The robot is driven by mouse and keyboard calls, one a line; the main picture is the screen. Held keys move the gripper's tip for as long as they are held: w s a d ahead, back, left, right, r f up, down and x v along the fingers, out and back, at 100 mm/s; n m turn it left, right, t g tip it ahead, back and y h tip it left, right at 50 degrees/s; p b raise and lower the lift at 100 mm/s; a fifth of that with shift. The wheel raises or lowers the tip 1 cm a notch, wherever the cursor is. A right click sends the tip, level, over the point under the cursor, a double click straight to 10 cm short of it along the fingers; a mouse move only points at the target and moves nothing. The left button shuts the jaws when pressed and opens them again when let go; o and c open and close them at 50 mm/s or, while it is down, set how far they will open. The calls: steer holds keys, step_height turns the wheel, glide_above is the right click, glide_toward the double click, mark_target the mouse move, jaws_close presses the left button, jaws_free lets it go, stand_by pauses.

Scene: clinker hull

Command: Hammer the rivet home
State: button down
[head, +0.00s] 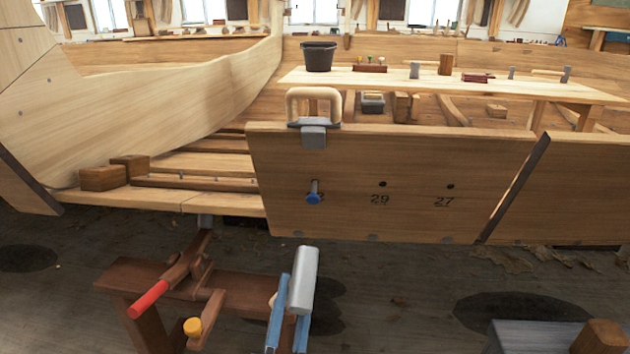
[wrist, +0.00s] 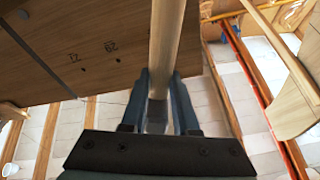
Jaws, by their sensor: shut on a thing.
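The rivet (head: 314,198), blue at its end with a grey shank, sticks out of the near hull plank (head: 430,215) in the head view. It partly covers a painted number. To its right are small dark holes marked 29 and 27. My gripper (head: 289,300), with blue fingers, is below and in front of the plank, apart from the rivet. It is shut on the hammer, whose grey cylindrical head (head: 303,278) stands beside the fingers. In the wrist view the pale wooden handle (wrist: 166,45) runs up from between the fingers. The rivet is not discernible there.
A grey holder with a pale wooden loop (head: 314,105) sits over the plank's top edge above the rivet. A brown stand with a red-handled clamp (head: 148,300) is left of my gripper. A board (head: 440,82) behind carries a black bucket (head: 318,56) and small tools.

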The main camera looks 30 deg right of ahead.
steer(key=shift+s+a+f, duration=0.1)
steer(key=shift+s+a, duration=0.2)
steer(key=shift+s, duration=0.25)
steer(key=shift+s+a+f, duration=0.1)
steer(key=shift+s+a, duration=0.15)
steer(key=shift+s, duration=0.25)
steer(key=shift+r, duration=0.15)
steer(key=p, duration=0.2)
steer(key=shift+w+d+r+y+p, duration=0.2)
steer(key=shift+r+y+p, duration=0.1)
steer(key=shift+r+p, duration=0.1)
steer(key=p, duration=0.2)
steer(key=shift+w+d+r+n+y+p, duration=0.2)
steer(key=shift+w+n+y+p, duration=0.1)
steer(key=shift+n, duration=0.1)
steer(key=shift+f, duration=0.1)
steer(key=shift+f, duration=0.15)
